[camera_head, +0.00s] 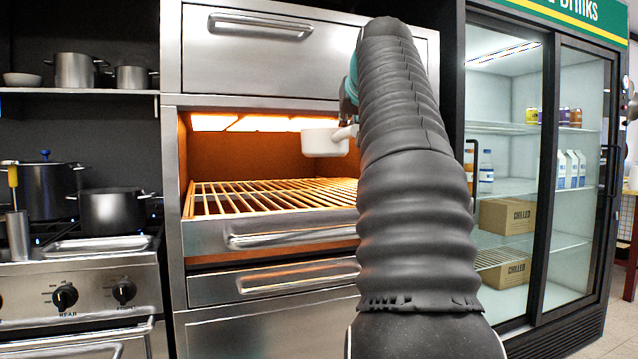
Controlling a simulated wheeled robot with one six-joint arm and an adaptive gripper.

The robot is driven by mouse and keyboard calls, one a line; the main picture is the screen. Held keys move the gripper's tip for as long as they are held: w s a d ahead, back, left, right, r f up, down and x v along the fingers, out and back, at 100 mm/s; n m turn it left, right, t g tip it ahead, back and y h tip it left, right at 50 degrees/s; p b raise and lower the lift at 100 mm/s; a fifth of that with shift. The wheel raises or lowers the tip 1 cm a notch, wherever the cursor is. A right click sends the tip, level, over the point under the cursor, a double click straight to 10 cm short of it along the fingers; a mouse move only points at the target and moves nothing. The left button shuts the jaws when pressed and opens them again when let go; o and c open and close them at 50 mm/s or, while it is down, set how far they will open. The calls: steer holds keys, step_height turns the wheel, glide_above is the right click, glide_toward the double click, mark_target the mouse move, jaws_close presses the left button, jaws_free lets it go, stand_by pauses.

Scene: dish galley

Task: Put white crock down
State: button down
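The white crock (322,143) is a small round pot with a stubby handle on its right side. It hangs upright in the lit opening of the steel warming cabinet (172,200), above the wire rack (255,197), with a visible gap under it. My arm runs up the right of the view and covers most of my gripper. Only a small part near the crock's handle shows, so its fingers are hidden. The crock is off any surface and its handle meets the gripper's end.
The rack sits on a pulled-out steel drawer (215,240) and its bars are bare. A closed drawer (260,55) is above the opening. A stove with a black pot (112,212) stands left. A glass-door drinks fridge (530,160) stands right.

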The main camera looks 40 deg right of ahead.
steer(key=s+f+x, duration=0.1)
steer(key=x, duration=1)
steer(key=shift+d+f, duration=0.25)
steer(key=shift+d, duration=0.2)
steer(key=shift+w+f, duration=0.15)
steer(key=shift+f, duration=1.6)
steer(key=c, duration=1.7)
jaws_free()
steer(key=shift+f, duration=0.1)
steer(key=o, duration=0.4)
steer(key=v, duration=1.2)
steer(key=shift+b, duration=0.35)
